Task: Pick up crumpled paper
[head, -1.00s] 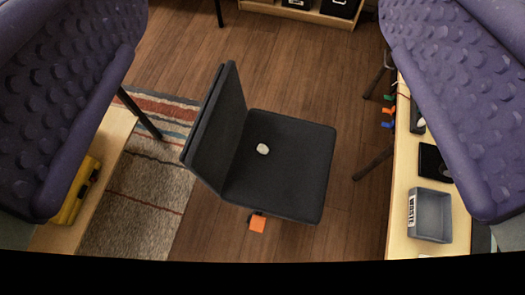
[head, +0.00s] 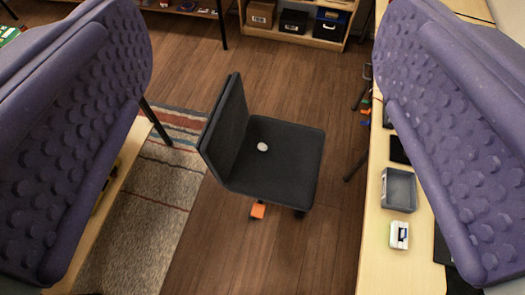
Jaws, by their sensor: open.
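The crumpled paper (head: 262,147) is a small whitish ball. It lies on the seat of a dark grey chair (head: 285,165), near the chair's backrest. My gripper (head: 262,150) shows as two purple, bumpy fingers, one at the left edge and one at the right edge of the view. They are wide apart with nothing between them close up. The chair and paper appear in the gap, well beyond the fingers.
A striped rug (head: 150,215) lies left. The right-hand table (head: 378,245) bears a grey bin (head: 398,190) and a small white box (head: 399,235). A shelf (head: 330,43) stands at the back.

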